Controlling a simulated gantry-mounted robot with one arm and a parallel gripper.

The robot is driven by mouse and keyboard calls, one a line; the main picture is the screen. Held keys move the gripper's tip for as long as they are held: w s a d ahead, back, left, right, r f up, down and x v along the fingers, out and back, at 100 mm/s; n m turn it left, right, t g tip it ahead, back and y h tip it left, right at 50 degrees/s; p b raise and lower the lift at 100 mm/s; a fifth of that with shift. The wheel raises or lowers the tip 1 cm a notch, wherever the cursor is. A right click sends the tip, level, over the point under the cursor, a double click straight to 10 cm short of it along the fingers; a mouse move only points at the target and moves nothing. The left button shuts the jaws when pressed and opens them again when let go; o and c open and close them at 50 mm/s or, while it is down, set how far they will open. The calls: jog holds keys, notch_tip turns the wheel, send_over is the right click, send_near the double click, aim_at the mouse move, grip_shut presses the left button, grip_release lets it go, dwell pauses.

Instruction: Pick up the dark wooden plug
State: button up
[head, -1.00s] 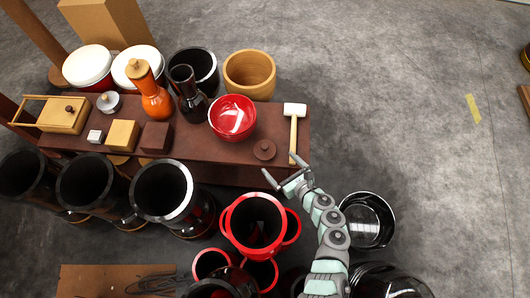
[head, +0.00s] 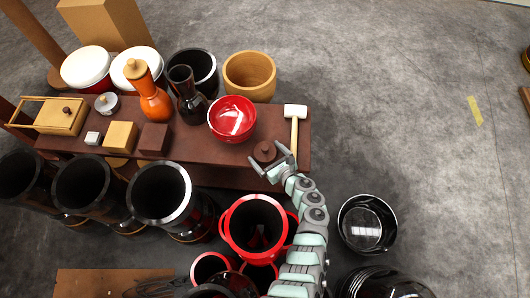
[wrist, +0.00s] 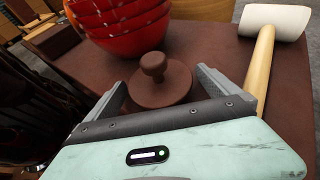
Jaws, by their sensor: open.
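The dark wooden plug (head: 265,151) is a flat brown disc with a round knob on top. It lies on the dark red-brown bench, near the bench's front edge, in front of the red bowls. In the wrist view the plug (wrist: 158,80) shows ahead of my gripper, between the lines of its two fingers. My gripper (head: 272,164) is open and empty at the bench's front edge, close to the plug. In the wrist view the fingers of my gripper (wrist: 160,88) stand on either side of the plug's near part; I cannot tell whether they touch it.
Red stacked bowls (head: 232,119) stand just behind the plug. A mallet with a white head (head: 295,111) lies to its right. Red-rimmed pots (head: 257,228) stand below the front edge.

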jog(key=shift+w, duration=0.1)
jog(key=c, duration=1.4)
jog(key=shift+r, duration=0.1)
